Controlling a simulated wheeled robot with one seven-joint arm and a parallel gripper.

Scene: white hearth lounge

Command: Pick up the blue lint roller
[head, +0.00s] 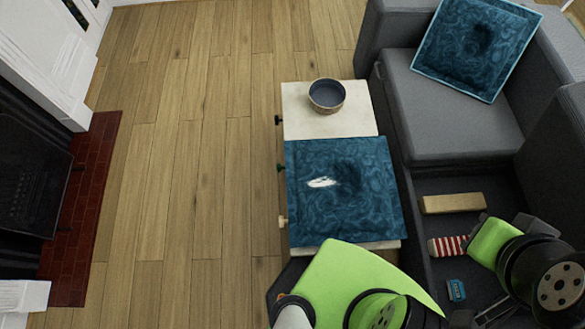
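No object shows clearly as a blue lint roller. A small blue item (456,290) lies on the dark floor of the open compartment in the grey sofa, at the lower right. It is too small to identify. A red-and-white striped item (447,246) lies just above it, its right end beside or behind my green arm link. My arm crosses the lower right of the view, over the compartment. I cannot make out my gripper's fingertips or anything held in them.
A pale wooden block (453,203) lies in the compartment. A low cabinet (309,117) beside the sofa (455,105) carries a bowl (327,95) and a blue cushion (345,215) with a white mark. Another cushion (470,45) leans on the sofa. The wooden floor (190,160) at left is clear.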

